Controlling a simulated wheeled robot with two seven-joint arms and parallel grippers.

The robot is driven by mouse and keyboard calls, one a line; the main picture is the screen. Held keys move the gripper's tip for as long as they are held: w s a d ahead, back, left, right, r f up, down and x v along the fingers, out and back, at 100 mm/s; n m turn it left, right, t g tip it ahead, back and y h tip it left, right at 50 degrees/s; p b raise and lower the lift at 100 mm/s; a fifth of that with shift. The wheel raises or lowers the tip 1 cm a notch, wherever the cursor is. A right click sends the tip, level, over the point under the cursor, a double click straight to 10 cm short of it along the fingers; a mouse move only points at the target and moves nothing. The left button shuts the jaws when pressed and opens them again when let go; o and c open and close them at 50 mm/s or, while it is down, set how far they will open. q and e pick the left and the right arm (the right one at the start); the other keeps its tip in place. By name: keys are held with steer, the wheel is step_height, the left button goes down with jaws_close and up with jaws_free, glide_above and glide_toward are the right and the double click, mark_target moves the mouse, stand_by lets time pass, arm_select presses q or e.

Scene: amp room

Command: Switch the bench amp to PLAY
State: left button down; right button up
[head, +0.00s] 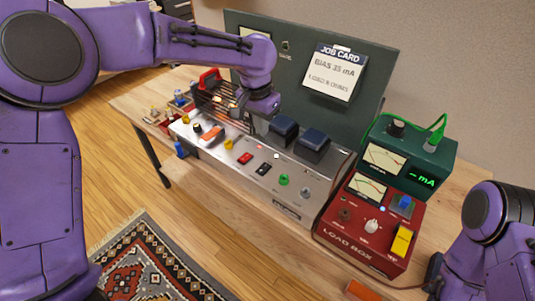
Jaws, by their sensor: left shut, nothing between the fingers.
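The bench amp (232,172) is a long silver chassis on the wooden bench. Its sloped front carries an orange switch (212,133), a red switch (245,158), a black switch (263,168), a green knob (284,180) and yellow knobs. Their labels are too small to read, so I cannot tell which position is PLAY. Two dark blue transformer blocks (313,141) stand on top. My left gripper (238,102) is shut and empty above the amp's left part, by the wire cage; its fingertips are hard to make out. My right arm shows at lower right, without a clear gripper.
A red load box (348,243) and a green meter box (428,160) with a green lead stand right of the amp. A job card (334,72) reading "BIAS 35 mA" hangs on the dark back panel (385,62). Small parts lie at the bench's left end.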

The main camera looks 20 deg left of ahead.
mark_target(267, 165)
arm_select(q)
steer(key=f, duration=0.4)
steer(key=f+p, duration=0.1)
steer(key=f, duration=0.4)
steer(key=w+f, duration=0.1)
steer(key=f, duration=0.3)
steer(key=shift+w+d+f+p, duration=0.1)
steer(key=shift+d+f+p, duration=0.2)
steer(key=shift+d+f, duration=0.1)
arm_select(e)
steer(key=shift+s+r, duration=0.2)
steer(key=shift+r, duration=0.6)
